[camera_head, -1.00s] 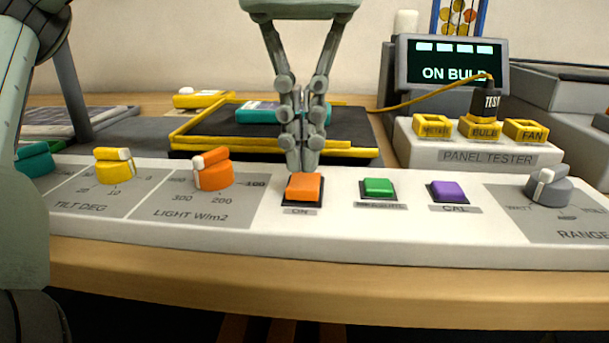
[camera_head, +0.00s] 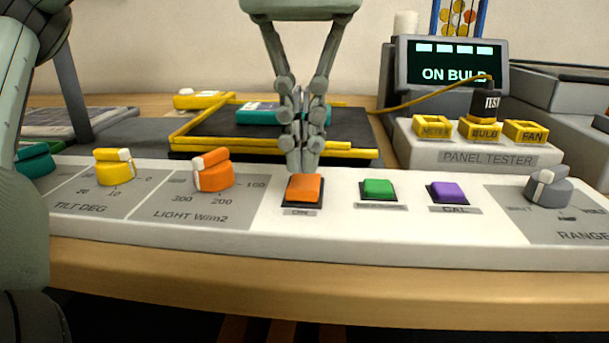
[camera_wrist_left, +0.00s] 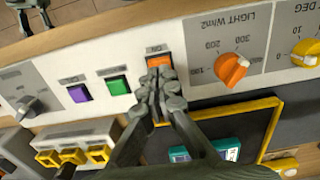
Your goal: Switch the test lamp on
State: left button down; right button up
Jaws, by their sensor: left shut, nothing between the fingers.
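An orange square button (camera_head: 304,189) with a label, which read ON a second ago, sits on the white control panel (camera_head: 300,239). My left gripper (camera_head: 303,166) is shut and empty, pointing down with its fingertips at the button's far edge. The left wrist view shows the same gripper (camera_wrist_left: 160,82) partly covering the orange button (camera_wrist_left: 158,62). I cannot tell whether the tips touch it or whether it is pressed. An orange knob (camera_head: 213,172) marked LIGHT W/m2 is left of the button. The lamp itself is not recognisable in view. A grey jointed part, perhaps my right gripper (camera_wrist_left: 29,12), is at the wrist view's top-left corner.
Green (camera_head: 378,189) and purple (camera_head: 447,192) buttons and a grey range knob (camera_head: 549,187) lie to the right. A yellow knob (camera_head: 115,167) lies left. Behind are a yellow-framed black tray (camera_head: 350,150), the panel tester (camera_head: 487,157) and a display (camera_head: 452,64) reading ON BULB.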

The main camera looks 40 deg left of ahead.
aim_at(304, 186)
pick_arm(q)
jog(key=shift+f+b, duration=0.9)
jog(key=shift+f, duration=0.2)
dwell(0.4)
jog(key=shift+r, duration=0.1)
jog(key=shift+r+p, duration=2.75)
jog(key=shift+r, duration=0.7)
